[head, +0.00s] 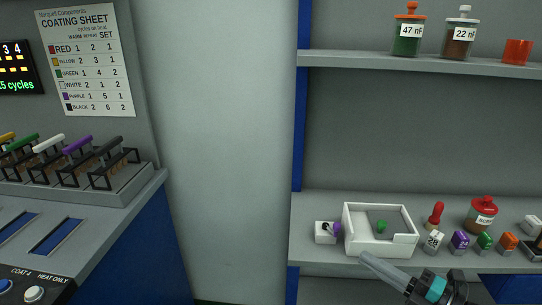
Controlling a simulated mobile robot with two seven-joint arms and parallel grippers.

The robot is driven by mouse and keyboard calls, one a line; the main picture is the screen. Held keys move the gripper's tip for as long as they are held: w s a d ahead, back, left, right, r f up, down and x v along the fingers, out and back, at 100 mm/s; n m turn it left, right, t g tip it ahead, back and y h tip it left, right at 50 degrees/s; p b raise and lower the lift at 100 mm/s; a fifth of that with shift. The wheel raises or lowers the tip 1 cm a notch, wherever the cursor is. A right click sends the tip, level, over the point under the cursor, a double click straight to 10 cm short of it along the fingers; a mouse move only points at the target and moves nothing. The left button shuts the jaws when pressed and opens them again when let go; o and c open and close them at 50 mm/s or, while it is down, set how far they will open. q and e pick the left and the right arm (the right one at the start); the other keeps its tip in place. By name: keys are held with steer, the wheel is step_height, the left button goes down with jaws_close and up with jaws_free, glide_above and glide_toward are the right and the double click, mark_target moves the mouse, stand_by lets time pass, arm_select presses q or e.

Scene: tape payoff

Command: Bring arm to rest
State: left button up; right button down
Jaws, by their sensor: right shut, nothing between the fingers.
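My right gripper (372,261) is in the lower right of the head view, its arm coming in from the bottom right. Its fingers are shut with nothing between them. The fingertips point up and left, just in front of the lower shelf's edge, below the white tray (360,247). I cannot tell how far they are from the shelf. My left gripper is not in view.
The lower shelf (310,204) holds a small white block with a purple part (325,233), a red-topped jar (482,214) and several small coloured blocks. The upper shelf (345,58) carries jars. A console with a rack (125,188) stands left. Between them is a bare wall.

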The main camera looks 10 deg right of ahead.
steer(key=s+f+m+g+h, duration=0.35)
steer(key=f+m+h, duration=0.7)
steer(key=m, duration=0.75)
steer(key=s+a+f+m+g, duration=0.35)
steer(key=s+a+g, duration=0.45)
steer(key=s+a, duration=0.45)
steer(key=s+d+f+p, duration=0.1)
steer(key=d+f, duration=0.1)
steer(key=f, duration=0.8)
steer(key=s+d+f, duration=0.1)
steer(key=f, duration=0.9)
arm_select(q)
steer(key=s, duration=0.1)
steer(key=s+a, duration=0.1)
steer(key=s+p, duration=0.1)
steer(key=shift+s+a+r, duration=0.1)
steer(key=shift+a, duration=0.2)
arm_select(e)
steer(key=s+d+f+g, duration=0.1)
steer(key=s+d+f, duration=0.4)
steer(key=s+f, duration=0.6)
steer(key=shift+s+d+f, duration=0.15)
steer(key=shift+d+f, duration=0.25)
steer(key=shift+f, duration=0.15)
